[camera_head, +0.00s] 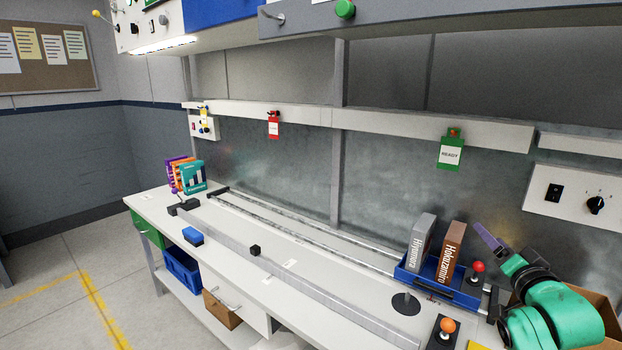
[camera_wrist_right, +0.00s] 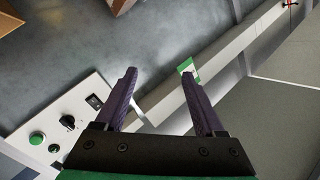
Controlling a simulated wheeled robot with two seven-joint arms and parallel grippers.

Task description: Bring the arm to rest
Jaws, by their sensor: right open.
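My right arm comes in at the lower right of the head view, green with a dark wrist. Its gripper (camera_head: 488,238) is raised beside the back wall, to the right of the green READY tag (camera_head: 450,153) and above the blue tray. In the right wrist view the two purple fingers (camera_wrist_right: 160,100) stand wide apart with nothing between them. The tag also shows there beyond the right fingertip (camera_wrist_right: 188,69). My left gripper is not in view.
A blue tray (camera_head: 463,297) with a grey book (camera_head: 420,242) and a brown book (camera_head: 451,252) stands near my right arm. Red (camera_head: 477,267) and orange (camera_head: 447,326) ball knobs are close by. A switch panel (camera_head: 578,196) is on the wall. The bench's middle is mostly clear.

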